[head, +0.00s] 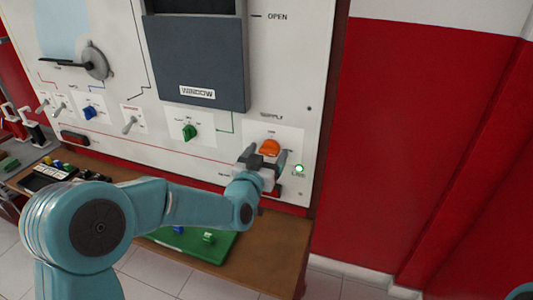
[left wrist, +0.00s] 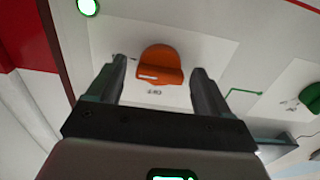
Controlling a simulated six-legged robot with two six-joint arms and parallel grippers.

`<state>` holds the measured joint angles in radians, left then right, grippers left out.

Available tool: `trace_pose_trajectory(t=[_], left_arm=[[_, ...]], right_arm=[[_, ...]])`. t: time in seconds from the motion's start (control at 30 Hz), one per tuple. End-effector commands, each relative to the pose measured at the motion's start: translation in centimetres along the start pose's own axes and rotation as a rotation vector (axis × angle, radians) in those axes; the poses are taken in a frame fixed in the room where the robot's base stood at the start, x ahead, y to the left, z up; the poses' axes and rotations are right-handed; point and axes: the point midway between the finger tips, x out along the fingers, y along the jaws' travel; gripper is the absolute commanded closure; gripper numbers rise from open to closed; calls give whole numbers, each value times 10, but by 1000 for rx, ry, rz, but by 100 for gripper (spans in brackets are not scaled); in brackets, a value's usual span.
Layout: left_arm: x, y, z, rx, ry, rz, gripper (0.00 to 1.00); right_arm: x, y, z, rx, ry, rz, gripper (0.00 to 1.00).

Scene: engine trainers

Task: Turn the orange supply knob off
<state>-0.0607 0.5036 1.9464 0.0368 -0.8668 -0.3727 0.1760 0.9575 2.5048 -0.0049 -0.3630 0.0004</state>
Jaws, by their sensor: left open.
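The orange supply knob (head: 269,148) sits on a white label plate near the lower right of the panel. It shows large between the fingers in the left wrist view (left wrist: 161,65). My left gripper (head: 268,158) is open in front of the knob, with one finger to each side of it. In the left wrist view its fingertips (left wrist: 160,72) appear apart from the knob. The "SUPPLY" label is above the knob in the head view. My right gripper is not in view.
A lit green lamp (head: 299,169) is right of the knob. A green knob (head: 190,132) and blue knob (head: 90,112) are further left on the panel. A wooden bench (head: 270,250) lies below, with a green board (head: 215,250). A red wall (head: 420,120) stands right.

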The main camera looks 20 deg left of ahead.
Motion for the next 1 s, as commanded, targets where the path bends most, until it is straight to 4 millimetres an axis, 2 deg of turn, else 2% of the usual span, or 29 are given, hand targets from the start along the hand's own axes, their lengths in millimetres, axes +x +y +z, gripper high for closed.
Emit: trace_pose_trajectory(t=[0.17, 0.2, 0.27, 0.3, 0.37, 0.67, 0.87, 1.0], left_arm=[[0, 0, 0, 0, 0, 0, 20], [0, 0, 0, 0, 0, 0, 27], [0, 0, 0, 0, 1, 0, 46], [0, 0, 0, 0, 1, 0, 59], [0, 0, 0, 0, 1, 0, 76], [0, 0, 1, -25, 2, 0, 76], [0, 0, 4, -119, 5, 0, 76], [0, 0, 6, -229, 6, 0, 76]], right_arm=[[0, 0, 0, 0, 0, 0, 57], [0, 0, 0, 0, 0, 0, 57], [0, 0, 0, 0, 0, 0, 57], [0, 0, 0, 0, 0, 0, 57], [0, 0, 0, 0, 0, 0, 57], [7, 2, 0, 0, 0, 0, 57], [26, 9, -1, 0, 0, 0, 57], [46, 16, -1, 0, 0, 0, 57]])
